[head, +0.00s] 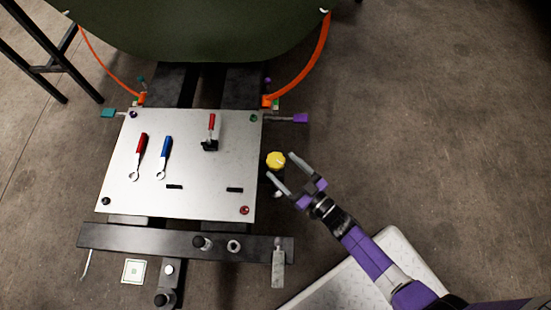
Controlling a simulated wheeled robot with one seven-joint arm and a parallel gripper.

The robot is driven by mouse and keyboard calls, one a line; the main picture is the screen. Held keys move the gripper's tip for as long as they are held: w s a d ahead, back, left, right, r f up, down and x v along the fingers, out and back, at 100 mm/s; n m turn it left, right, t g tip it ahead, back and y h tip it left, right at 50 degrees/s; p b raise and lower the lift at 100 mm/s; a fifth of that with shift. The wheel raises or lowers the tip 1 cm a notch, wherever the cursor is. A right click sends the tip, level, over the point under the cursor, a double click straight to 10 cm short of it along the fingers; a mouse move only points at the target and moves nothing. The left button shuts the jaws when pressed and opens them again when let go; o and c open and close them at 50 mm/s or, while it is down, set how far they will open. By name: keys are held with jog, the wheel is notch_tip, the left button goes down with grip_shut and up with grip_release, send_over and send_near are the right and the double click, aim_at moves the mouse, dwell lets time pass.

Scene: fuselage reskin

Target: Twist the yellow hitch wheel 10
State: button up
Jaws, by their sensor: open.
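The yellow hitch wheel (276,160) is a small round knob just off the right edge of the silver panel. My gripper (281,167) is open, with its two grey fingers spread and pointing up and left at the wheel. One fingertip lies right of the wheel and the other lies below it. I cannot tell whether either finger touches the wheel. The lower part of the wheel's mount is partly hidden by the gripper.
The silver panel (190,190) holds a red wrench (139,155), a blue wrench (165,156) and a red-handled clamp (210,132). A purple-ended pin (299,118) juts out above the wheel. A dark crossbar (140,237) runs below the panel. Open floor (430,130) lies to the right.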

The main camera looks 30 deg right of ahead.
aim_at(275, 159)
jog(key=shift+w+a+b, duration=0.2)
jog(key=shift+w, duration=0.9)
jog(key=shift+w+a+b, duration=0.2)
jog(key=shift+w, duration=0.9)
jog(key=c, duration=1.4)
jog(key=shift+o, duration=0.2)
jog(key=shift+n+g+y+b, duration=0.85)
jog(key=shift+n+y, duration=0.75)
jog(key=shift+y, duration=0.8)
jog(key=shift+n+g+y+b, duration=0.45)
jog(key=shift+n+y+b, duration=0.15)
jog(key=shift+y+b, duration=0.2)
